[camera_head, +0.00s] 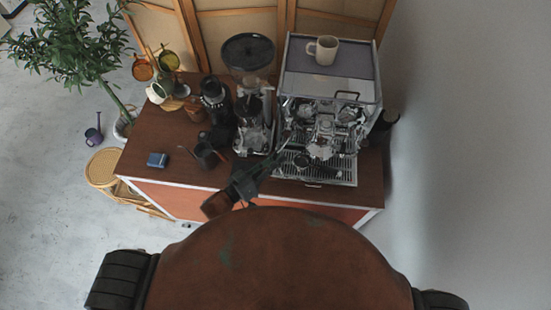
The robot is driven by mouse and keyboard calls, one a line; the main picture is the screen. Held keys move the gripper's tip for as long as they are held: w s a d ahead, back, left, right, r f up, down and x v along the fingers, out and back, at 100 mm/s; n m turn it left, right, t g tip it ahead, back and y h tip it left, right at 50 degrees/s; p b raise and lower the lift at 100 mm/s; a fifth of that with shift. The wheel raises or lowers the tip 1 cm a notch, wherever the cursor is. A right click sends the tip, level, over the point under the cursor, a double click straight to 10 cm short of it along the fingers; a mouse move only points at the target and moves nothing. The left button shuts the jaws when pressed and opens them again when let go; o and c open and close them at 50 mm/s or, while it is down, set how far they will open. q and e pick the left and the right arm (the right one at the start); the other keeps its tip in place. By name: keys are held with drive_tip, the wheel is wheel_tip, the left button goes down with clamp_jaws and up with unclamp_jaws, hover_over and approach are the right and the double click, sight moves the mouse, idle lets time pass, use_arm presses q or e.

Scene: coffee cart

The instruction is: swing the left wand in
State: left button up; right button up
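The espresso machine (330,90) stands at the right of the cart top, silver with a dark top panel. The left wand (285,141) looks like a thin metal tube at the machine's front left; it is small and hard to make out. My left gripper (276,158) is dark and comes in from the lower left, over the cart's front edge. Its tip is close to the wand and the left end of the drip tray (315,171). I cannot tell if it touches the wand, or if its fingers are open. My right gripper is not in view.
A coffee grinder (250,90) stands just left of the machine. A dark cup (206,155) and dark canister (213,92) stand further left, with a blue box (157,160). A white mug (323,50) sits on the machine. The cart's front left top is mostly clear.

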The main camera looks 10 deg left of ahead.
use_arm(q)
clamp_jaws()
idle(0.4)
drive_tip(key=shift+f+b, duration=0.2)
drive_tip(key=shift+b, duration=0.2)
drive_tip(key=w+f+m+h+b, duration=0.1)
drive_tip(key=b, duration=0.3)
drive_tip(key=w+f+m+t+h+b, duration=0.1)
drive_tip(key=m+b, duration=0.1)
drive_tip(key=b, duration=0.2)
drive_tip(key=w+f+m+t+h+b, duration=0.1)
drive_tip(key=f+b, duration=0.1)
drive_tip(key=b, duration=0.2)
drive_tip(key=shift+w+m+h, duration=0.15)
drive_tip(key=shift+m+h, duration=0.15)
